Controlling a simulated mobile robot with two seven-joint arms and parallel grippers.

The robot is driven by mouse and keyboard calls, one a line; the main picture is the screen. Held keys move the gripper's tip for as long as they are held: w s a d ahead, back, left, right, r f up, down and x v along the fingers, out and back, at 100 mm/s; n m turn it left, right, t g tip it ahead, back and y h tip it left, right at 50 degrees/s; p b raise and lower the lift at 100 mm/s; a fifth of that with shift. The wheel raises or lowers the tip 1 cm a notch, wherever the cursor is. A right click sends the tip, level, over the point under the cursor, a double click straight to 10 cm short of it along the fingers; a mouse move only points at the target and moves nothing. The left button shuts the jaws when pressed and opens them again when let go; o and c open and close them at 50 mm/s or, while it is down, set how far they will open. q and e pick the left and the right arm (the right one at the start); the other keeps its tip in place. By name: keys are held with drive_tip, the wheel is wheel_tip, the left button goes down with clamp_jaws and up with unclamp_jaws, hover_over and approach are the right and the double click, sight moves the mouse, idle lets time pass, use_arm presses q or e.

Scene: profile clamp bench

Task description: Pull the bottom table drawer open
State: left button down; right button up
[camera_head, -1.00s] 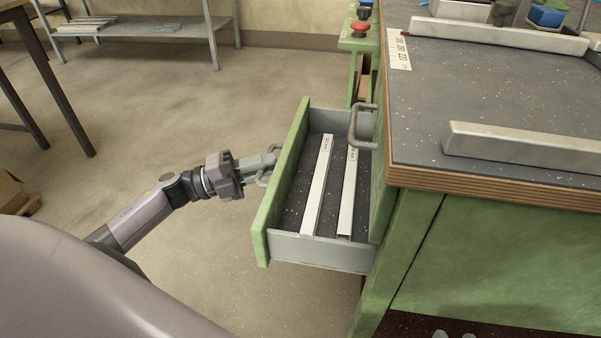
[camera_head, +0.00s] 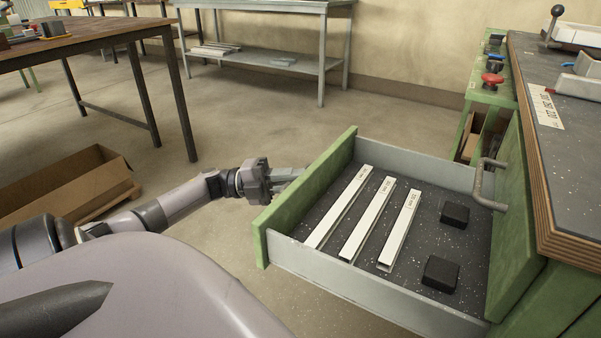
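The bottom table drawer (camera_head: 375,297) is pulled well out from the green bench and has a green front (camera_head: 305,195) and grey metal sides. Inside lie three pale metal profiles (camera_head: 367,218) and two black blocks (camera_head: 440,272). My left gripper (camera_head: 292,176) is at the outer face of the drawer front, where the handle is. The drawer front hides the fingertips and most of the handle, so I cannot see how the fingers sit on it. My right gripper is not in view.
An upper drawer handle (camera_head: 484,184) sticks out above the open drawer. The bench top (camera_head: 575,150) is at the right. A cardboard box (camera_head: 75,185) stands on the floor at the left, below a wooden table (camera_head: 85,40). A grey shelf table (camera_head: 270,60) stands behind.

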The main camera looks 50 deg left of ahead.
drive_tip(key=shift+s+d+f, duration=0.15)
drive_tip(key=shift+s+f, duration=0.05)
use_arm(q)
drive_tip(key=c, duration=1.2)
unclamp_jaws()
drive_tip(key=shift+o, duration=0.2)
drive_tip(key=v, duration=0.7)
drive_tip(key=shift+p, duration=0.3)
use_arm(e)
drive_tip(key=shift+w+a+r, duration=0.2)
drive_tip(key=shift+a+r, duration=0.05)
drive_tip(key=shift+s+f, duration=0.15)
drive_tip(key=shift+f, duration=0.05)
